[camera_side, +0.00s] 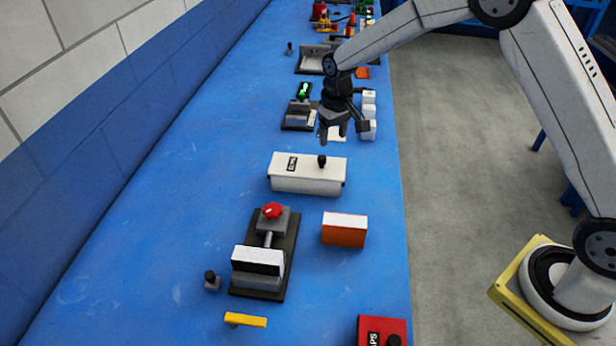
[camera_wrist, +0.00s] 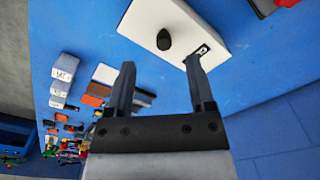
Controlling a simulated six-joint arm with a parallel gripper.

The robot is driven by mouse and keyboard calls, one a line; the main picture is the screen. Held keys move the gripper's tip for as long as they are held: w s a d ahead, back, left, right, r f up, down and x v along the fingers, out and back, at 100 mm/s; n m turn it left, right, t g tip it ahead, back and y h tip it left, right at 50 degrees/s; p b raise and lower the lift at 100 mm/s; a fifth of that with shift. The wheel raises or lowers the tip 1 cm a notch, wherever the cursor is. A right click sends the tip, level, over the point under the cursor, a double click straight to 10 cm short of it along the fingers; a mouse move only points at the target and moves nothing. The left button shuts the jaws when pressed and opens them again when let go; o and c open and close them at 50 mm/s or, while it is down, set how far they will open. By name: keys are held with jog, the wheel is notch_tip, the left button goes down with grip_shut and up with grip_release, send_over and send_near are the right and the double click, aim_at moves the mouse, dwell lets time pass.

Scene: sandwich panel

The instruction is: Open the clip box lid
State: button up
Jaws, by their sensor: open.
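The clip box (camera_side: 312,180) is a long white box on the blue bench, with a dark label and a black knob (camera_side: 322,160) on its top. The lid looks shut. My gripper (camera_side: 343,132) is open and empty, above and behind the box in the side view, its fingers pointing down. In the wrist view the box (camera_wrist: 150,17) lies beyond my open fingers (camera_wrist: 160,66), with the knob (camera_wrist: 164,39) between and past the fingertips. One fingertip overlaps the box's edge near the label. My gripper appears apart from the knob.
An orange and white block (camera_side: 344,230) and a dark fixture with a red knob (camera_side: 272,210) stand in front of the box. A red box (camera_side: 382,331) is at the front edge. White blocks (camera_side: 368,115) and another fixture (camera_side: 300,110) stand behind, near my gripper.

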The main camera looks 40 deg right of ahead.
aim_at(322, 157)
jog(key=shift+w+a+f, duration=0.1)
jog(key=shift+w+f, duration=0.5)
jog(key=shift+w, duration=0.3)
jog(key=shift+w+f, duration=0.55)
jog(key=shift+w, duration=0.3)
jog(key=shift+f, duration=0.1)
jog(key=shift+f, duration=3.8)
grip_shut()
